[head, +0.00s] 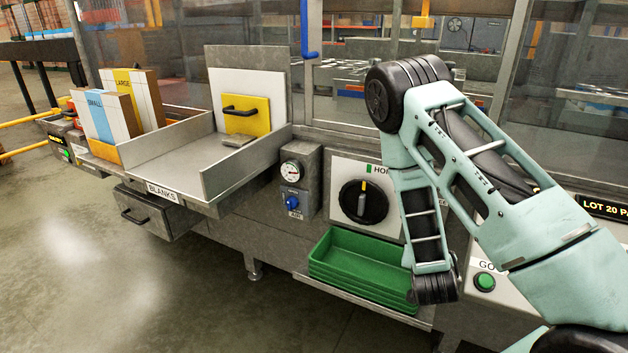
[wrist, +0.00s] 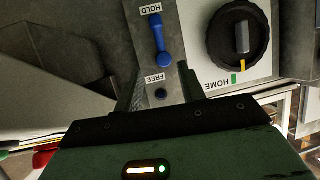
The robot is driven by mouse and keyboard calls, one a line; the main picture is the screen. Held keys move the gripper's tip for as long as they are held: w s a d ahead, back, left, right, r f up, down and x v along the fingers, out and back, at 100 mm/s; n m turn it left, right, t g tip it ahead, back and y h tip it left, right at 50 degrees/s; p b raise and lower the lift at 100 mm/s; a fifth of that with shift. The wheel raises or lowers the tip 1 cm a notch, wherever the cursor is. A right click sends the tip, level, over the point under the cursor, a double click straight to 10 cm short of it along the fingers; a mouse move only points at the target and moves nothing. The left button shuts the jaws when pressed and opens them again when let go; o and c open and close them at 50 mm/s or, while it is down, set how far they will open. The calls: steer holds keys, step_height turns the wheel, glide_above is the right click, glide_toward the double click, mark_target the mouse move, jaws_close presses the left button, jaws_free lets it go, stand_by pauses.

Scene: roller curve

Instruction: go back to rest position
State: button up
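My gripper (wrist: 160,92) shows from behind at the bottom of the wrist view. Its two dark fingers stand apart, with a grey panel seen between them and nothing visibly held. The panel carries a blue lever (wrist: 159,38) between the labels HOLD and FREE; the lever's long end lies toward HOLD. Whether the fingers touch the panel cannot be told. In the head view my teal arm is bent in front of the right half of the machine, and my gripper is hidden behind it.
A black dial (head: 362,202) has its yellow pointer near the green HOME mark. Green trays (head: 350,262) sit below it. A gauge and blue knob box (head: 293,190) stands left. Further left are the BLANKS tray (head: 165,162) and upright cartons (head: 110,105). Open floor lies front left.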

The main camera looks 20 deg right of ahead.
steer(key=s+a+r+n+g+y+p, duration=0.1)
steer(key=a+r+n+g+y, duration=0.25)
steer(key=a, duration=0.95)
steer(key=a+r+n+g+y, duration=0.15)
steer(key=a+r+y, duration=0.35)
steer(key=a, duration=0.9)
steer(key=s+a+r+n+g+y+p, duration=0.1)
steer(key=s+a+r+n+g+y, duration=0.2)
steer(key=s+a+r+n, duration=0.6)
steer(key=s+r+n+g+h, duration=0.1)
steer(key=s, duration=0.5)
steer(key=s+d+r+g+h, duration=0.1)
steer(key=s+r, duration=0.1)
steer(key=s, duration=0.4)
steer(key=shift+s+r+n, duration=0.25)
steer(key=shift+n, duration=0.15)
